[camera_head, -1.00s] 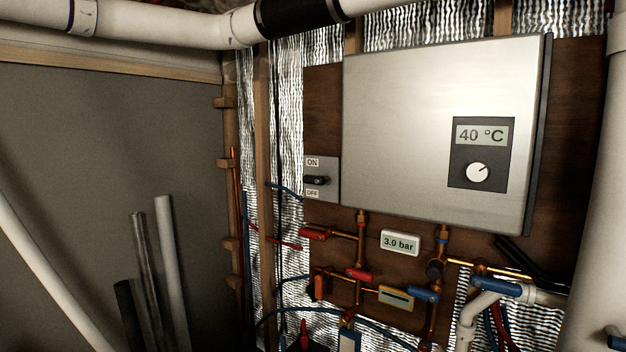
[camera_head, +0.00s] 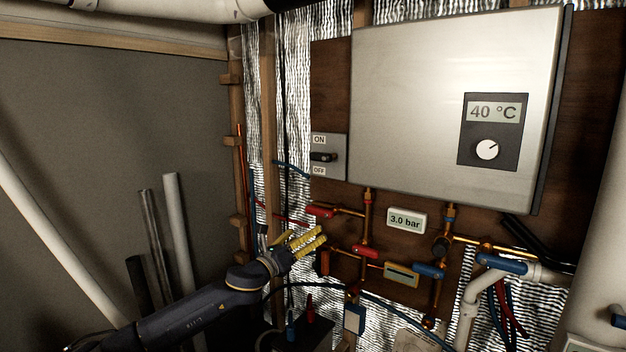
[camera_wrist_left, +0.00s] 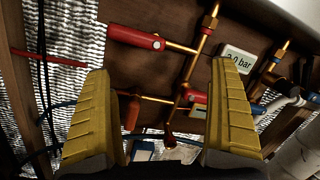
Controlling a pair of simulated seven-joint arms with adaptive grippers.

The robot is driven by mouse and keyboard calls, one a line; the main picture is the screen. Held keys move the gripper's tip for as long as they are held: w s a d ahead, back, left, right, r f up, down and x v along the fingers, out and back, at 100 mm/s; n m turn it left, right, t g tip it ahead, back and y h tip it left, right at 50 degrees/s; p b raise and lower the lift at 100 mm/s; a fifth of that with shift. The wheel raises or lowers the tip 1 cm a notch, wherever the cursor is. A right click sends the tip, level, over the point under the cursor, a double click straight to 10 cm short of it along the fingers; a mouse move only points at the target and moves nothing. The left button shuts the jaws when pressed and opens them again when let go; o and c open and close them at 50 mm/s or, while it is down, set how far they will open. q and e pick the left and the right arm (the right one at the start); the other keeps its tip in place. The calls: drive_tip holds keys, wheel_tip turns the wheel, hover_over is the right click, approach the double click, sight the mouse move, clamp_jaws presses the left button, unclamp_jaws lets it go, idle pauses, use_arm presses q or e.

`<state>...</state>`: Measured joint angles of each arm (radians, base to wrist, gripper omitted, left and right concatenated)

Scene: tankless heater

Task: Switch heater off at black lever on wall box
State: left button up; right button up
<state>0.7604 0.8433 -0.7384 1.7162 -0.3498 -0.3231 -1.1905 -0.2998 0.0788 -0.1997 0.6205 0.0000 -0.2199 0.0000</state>
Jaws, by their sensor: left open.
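The grey switch box (camera_head: 337,143) is on the brown board, left of the big metal heater. Its black lever (camera_head: 323,157) sits between the ON label (camera_head: 319,140) and the OFF label (camera_head: 319,171). The lever points sideways, and I cannot tell which position it is set to. My left gripper (camera_head: 322,238) is below the box, apart from it, with yellow fingers. In the left wrist view the fingers (camera_wrist_left: 160,110) are spread with nothing between them. The box and lever are not in that view. My right gripper is not in view.
The heater (camera_head: 420,110) reads 40 °C. Copper pipes with red valve handles (camera_head: 320,211) and blue valve handles (camera_head: 428,271) are close to my gripper's right. A 3.0 bar gauge (camera_head: 407,220) is on the board. A wooden stud (camera_head: 268,120) stands left of the box.

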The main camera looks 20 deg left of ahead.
sight(318, 158)
use_arm(q)
drive_tip(key=s+a+r+m+t, duration=0.1)
drive_tip(key=s+a+r+m, duration=0.1)
drive_tip(key=r, duration=0.5)
drive_tip(key=s+a+r+m+t, duration=0.1)
drive_tip(key=a+r+m, duration=0.1)
drive_tip(key=r, duration=0.6)
drive_tip(key=shift+t, duration=0.3)
drive_tip(key=x, duration=1.7)
drive_tip(key=shift+d, duration=0.1)
drive_tip(key=shift+c, duration=0.4)
drive_tip(key=shift+f, duration=0.1)
drive_tip(key=c, duration=1.1)
